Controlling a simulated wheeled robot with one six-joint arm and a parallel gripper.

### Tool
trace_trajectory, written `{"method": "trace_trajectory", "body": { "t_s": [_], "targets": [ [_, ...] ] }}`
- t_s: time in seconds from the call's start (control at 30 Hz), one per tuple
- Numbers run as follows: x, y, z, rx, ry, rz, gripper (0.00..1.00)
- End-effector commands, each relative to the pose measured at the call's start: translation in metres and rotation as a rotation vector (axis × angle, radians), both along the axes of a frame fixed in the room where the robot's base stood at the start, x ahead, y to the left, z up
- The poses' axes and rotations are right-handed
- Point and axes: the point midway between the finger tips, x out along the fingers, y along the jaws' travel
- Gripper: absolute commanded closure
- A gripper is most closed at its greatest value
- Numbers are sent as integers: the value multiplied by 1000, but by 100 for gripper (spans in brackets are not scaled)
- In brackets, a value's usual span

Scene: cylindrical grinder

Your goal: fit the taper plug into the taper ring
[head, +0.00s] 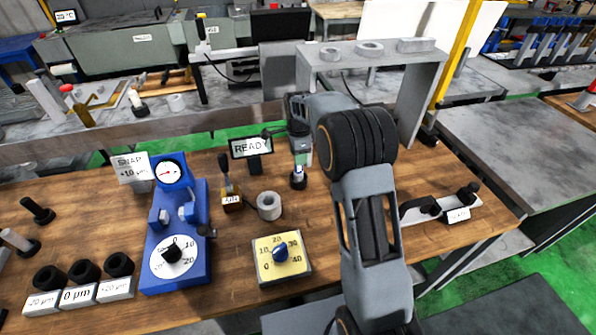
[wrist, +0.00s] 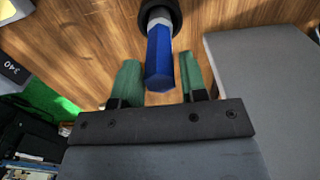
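The plug that I take as the taper plug stands upright near the middle of the bench, with a blue faceted handle (wrist: 159,62), a pale neck and a dark round base (head: 298,182). My gripper (head: 300,160) is above it, pointing down. In the wrist view its green fingers (wrist: 160,78) are open on either side of the handle's end, with a gap on both sides. A grey ring with a centre hole (head: 269,205), which looks like the taper ring, sits on the bench just left of and nearer than the plug.
A blue gauge stand (head: 178,240) with dials is on the left. A yellow dial box (head: 282,257) is in front of the ring. A READY display (head: 252,148) stands behind. A grey shelf (head: 425,95) rises behind my arm.

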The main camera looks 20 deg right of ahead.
Motion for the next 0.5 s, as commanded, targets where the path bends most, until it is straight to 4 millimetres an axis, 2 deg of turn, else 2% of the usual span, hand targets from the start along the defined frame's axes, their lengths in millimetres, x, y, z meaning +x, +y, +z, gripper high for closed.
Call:
{"method": "trace_trajectory", "body": {
  "t_s": [0.07, 0.4, 0.5],
  "targets": [
    [0, 0, 0, 0, 0, 0, 68],
    [0, 0, 0, 0, 0, 0, 100],
    [0, 0, 0, 0, 0, 0, 100]
  ]
}}
